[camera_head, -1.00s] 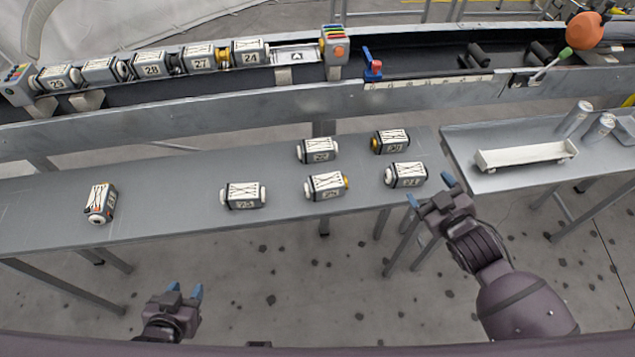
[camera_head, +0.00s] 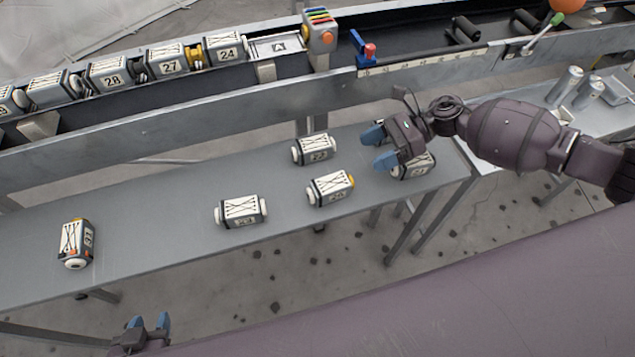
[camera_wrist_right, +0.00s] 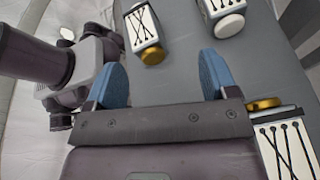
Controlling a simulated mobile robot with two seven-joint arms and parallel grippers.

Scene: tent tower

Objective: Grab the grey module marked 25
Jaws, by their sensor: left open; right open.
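Several grey modules with white laced faces lie on the grey table. Their small numbers are mostly too blurred to read, so I cannot tell which is marked 25. One module (camera_head: 241,211) lies left of centre, one with a yellow end (camera_head: 330,188) in the middle, one (camera_head: 312,149) behind it, and one (camera_head: 76,243) far left. My right gripper (camera_head: 379,148) is open and empty above the table's right part, partly hiding a module (camera_head: 415,168). In the right wrist view, a gold-ended module (camera_wrist_right: 145,35) lies beyond the open fingers. My left gripper (camera_head: 149,323) is open below the table's front edge.
A conveyor rail (camera_head: 200,115) runs behind the table, carrying a row of numbered modules, including 28 (camera_head: 112,74), 27 (camera_head: 167,62) and 24 (camera_head: 226,50). A side table with metal cylinders (camera_head: 566,85) stands right. The table's left middle is clear.

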